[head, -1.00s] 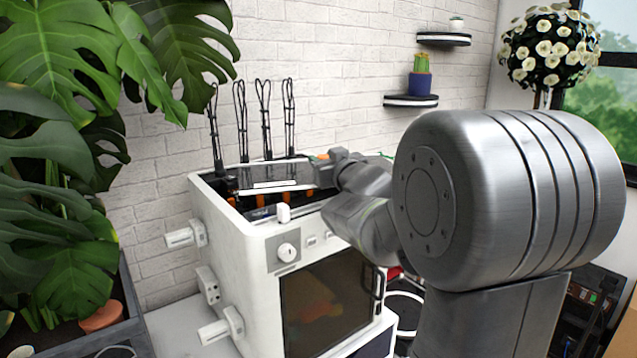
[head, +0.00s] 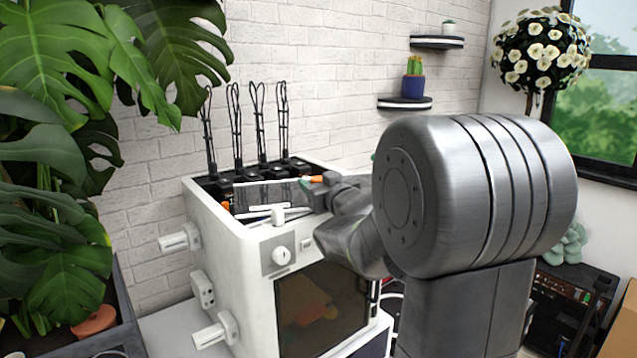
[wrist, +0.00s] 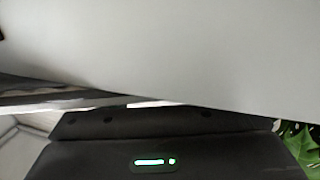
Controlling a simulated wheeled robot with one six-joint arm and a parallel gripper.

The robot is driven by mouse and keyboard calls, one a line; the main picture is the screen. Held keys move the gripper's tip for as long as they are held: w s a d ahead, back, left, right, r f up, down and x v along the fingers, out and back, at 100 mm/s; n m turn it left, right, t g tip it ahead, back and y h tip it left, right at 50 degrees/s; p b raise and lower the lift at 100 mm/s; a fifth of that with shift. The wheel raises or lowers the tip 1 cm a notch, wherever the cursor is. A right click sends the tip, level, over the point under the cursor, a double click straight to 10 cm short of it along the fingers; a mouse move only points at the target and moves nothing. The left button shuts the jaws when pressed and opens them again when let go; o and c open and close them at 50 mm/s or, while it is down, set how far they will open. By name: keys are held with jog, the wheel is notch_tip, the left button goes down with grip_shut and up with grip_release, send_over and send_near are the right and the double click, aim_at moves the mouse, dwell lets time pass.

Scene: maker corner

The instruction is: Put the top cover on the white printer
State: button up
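The white printer (head: 240,262) stands left of centre in the head view, its top open and dark parts showing inside. A dark, glassy panel with a pale edge, apparently the top cover (head: 268,194), is tilted over the opening. My gripper (head: 312,186) is at the panel's right end and seems shut on it, though its fingertips are hard to make out. In the wrist view, a large pale grey surface, probably the cover (wrist: 170,50), fills the upper part and hides the fingers. Whether the cover touches the printer's rim is unclear.
Several black cable loops (head: 236,125) rise behind the printer's opening, near the white brick wall. A big leafy plant (head: 50,90) crowds the left. White spool holders (head: 180,240) stick out from the printer's left side. A small shelf with a cactus (head: 412,84) is above.

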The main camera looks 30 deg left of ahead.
jog(key=shift+r, duration=0.2)
jog(key=b+v, duration=0.1)
jog(key=v, duration=1.1)
jog(key=shift+b, duration=0.3)
jog(key=shift+a+f, duration=0.1)
jog(key=p+x, duration=0.2)
jog(key=x, duration=0.9)
jog(key=shift+w+a, duration=0.3)
jog(key=shift+a, duration=0.1)
jog(key=shift+r, duration=0.6)
